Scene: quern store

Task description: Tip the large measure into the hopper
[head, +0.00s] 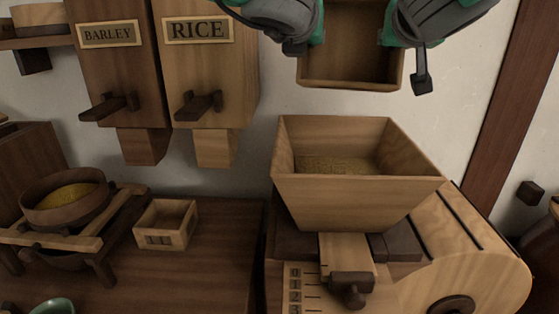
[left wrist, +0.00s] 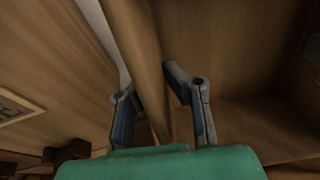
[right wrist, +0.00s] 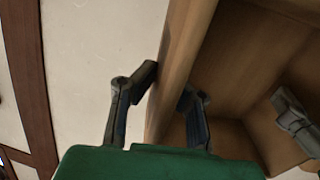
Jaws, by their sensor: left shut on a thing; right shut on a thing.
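The large measure (head: 350,84) is a wooden box at the top of the head view, held above and behind the hopper. It is tilted so its open side faces me; the visible inside looks bare, and its top is cut off. My left gripper (left wrist: 158,92) is shut on its left wall, and my right gripper (right wrist: 163,92) is shut on its right wall. The hopper (head: 350,195) is a flared wooden box below, apart from the measure. Grain (head: 330,165) lies inside the hopper.
The hopper stands on a wooden mill (head: 465,250) with a numbered slide. BARLEY (head: 115,65) and RICE (head: 212,75) bins hang on the wall at left. A small marked box (head: 160,237) and a round bowl of yellow grain (head: 65,216) are on the left side.

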